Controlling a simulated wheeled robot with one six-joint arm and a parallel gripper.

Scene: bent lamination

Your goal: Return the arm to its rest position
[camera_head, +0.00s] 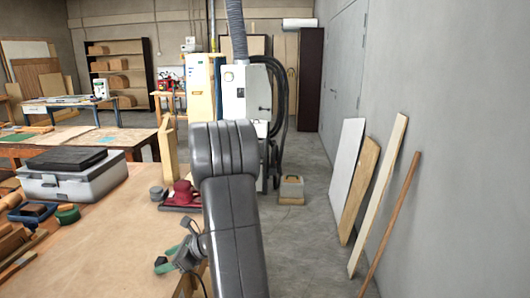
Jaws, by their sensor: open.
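My dark grey arm (232,225) rises from the bottom edge of the head view, and its thick bent joint stands near the middle. My gripper (174,246) shows small at the left side of the arm, over the right edge of the workbench (110,250). Its fingers, with greenish tips, are spread apart and nothing shows between them. A thin cable hangs below it. The arm hides part of the gripper's mount and the floor behind.
A red sander (182,196) lies on the bench beyond the gripper, and a grey toolbox (72,178) stands left. Boards (378,195) lean on the right wall. A white machine (246,95) stands behind the arm. The floor (310,240) right of the arm is clear.

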